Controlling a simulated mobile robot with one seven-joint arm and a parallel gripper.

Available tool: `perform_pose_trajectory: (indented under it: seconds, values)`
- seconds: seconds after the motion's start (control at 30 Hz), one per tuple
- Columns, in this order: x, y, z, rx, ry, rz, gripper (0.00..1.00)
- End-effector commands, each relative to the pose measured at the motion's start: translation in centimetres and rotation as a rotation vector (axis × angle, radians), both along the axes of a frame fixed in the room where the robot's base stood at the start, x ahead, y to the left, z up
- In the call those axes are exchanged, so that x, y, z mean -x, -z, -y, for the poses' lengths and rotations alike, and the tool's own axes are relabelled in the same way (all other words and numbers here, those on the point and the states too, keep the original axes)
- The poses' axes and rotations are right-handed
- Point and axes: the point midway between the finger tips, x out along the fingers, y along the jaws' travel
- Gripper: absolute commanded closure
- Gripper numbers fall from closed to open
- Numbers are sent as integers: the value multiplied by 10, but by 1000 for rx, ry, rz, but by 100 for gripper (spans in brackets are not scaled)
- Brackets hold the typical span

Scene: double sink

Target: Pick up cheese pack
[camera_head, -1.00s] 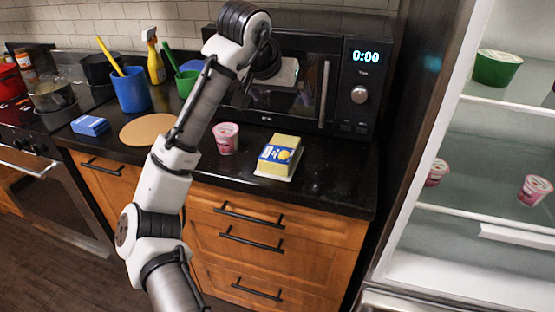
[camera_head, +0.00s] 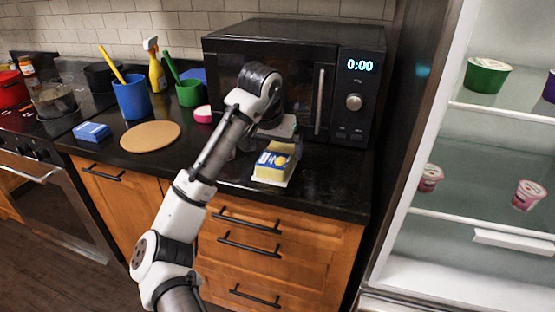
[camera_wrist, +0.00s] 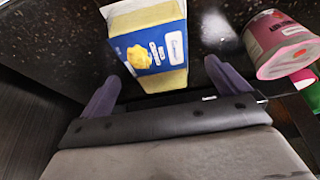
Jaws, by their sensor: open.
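The cheese pack (camera_head: 273,164), a yellow block with a blue label, sits on a pale base on the black counter in front of the microwave. In the wrist view the cheese pack (camera_wrist: 150,50) is at the upper middle. My gripper (camera_wrist: 163,78) is open, its two purple fingers spread with the near end of the pack in line between them. I cannot tell whether either finger touches it. In the head view my gripper (camera_head: 282,132) is beside the pack, toward the microwave, with its fingers hidden.
The microwave (camera_head: 300,80) stands close behind. A pink-and-white cup (camera_wrist: 268,42) is right of the pack in the wrist view; my arm mostly hides it in the head view. A round board (camera_head: 150,136) lies left. The counter right of the pack is clear. An open fridge (camera_head: 480,150) is at right.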

Motion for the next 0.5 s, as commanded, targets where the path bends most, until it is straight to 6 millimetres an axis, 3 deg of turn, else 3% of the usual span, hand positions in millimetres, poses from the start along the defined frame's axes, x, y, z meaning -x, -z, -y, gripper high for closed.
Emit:
perform_pose_trajectory:
  seconds: [0.23,0.5]
  values:
    - [-14,32,6,0,-2,-2,0]
    - [-16,38,8,0,0,0,0]
